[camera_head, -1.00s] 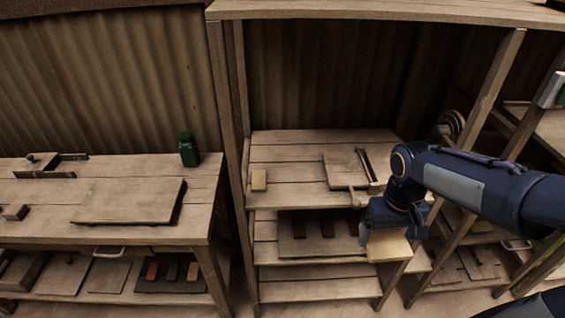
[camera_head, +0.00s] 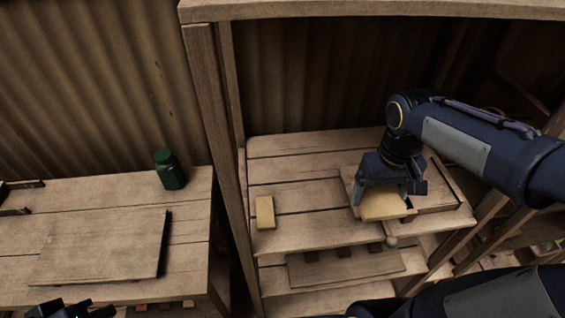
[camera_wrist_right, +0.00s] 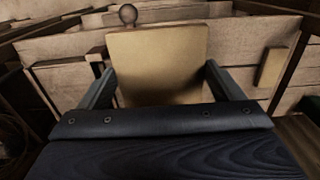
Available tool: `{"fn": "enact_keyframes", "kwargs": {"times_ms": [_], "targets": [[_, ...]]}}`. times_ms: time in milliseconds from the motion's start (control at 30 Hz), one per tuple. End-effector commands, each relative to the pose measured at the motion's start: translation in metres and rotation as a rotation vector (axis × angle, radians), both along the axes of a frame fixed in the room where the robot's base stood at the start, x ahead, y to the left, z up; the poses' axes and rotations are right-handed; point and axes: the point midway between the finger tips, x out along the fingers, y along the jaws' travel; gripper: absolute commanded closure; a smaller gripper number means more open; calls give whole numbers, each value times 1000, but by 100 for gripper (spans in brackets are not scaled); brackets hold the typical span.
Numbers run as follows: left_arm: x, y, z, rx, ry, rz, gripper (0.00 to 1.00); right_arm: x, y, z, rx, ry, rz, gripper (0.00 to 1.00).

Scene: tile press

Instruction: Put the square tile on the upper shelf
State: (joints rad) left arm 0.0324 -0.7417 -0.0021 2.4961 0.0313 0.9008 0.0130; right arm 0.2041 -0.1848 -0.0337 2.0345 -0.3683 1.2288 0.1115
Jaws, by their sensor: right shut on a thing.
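The pale tan square tile (camera_head: 383,205) is between the fingers of my right gripper (camera_head: 385,190). In the wrist view the tile (camera_wrist_right: 158,62) stands out beyond the two fingers, one on each side of it. It is over the right part of the upper shelf (camera_head: 310,232), above a wooden board; I cannot tell if they touch. My left gripper (camera_head: 65,308) shows only in part at the bottom left corner of the head view, away from the tile. Its finger opening is not clear.
A small pale block (camera_head: 265,212) lies on the upper shelf's left part. A round knob (camera_head: 391,241) sits at the front edge. A wooden post (camera_head: 222,150) bounds the shelf on the left. A green bottle (camera_head: 169,170) stands on the left table. The shelf's middle is clear.

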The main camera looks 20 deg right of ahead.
Motion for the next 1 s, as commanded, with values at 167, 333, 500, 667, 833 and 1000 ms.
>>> {"fn": "enact_keyframes", "kwargs": {"times_ms": [167, 333, 500, 667, 833, 1000], "targets": [[0, 0, 3, 0, -1, 0, 100, 11, 8, -5, 0, 4, 3, 44], [0, 0, 9, 0, 0, 0, 100, 42, 33, -23, 1, 6, 8, 44], [0, 0, 16, 0, 0, 0, 100, 75, 59, -42, 1, 6, 7, 44], [0, 0, 17, 0, 0, 0, 100, 93, 73, -75, 0, 6, 2, 44], [0, 0, 18, 0, 0, 0, 100, 105, 81, -91, 0, 0, 0, 44], [0, 0, 19, 0, 0, 0, 100, 111, 86, -106, 0, 3, 2, 44]]}}
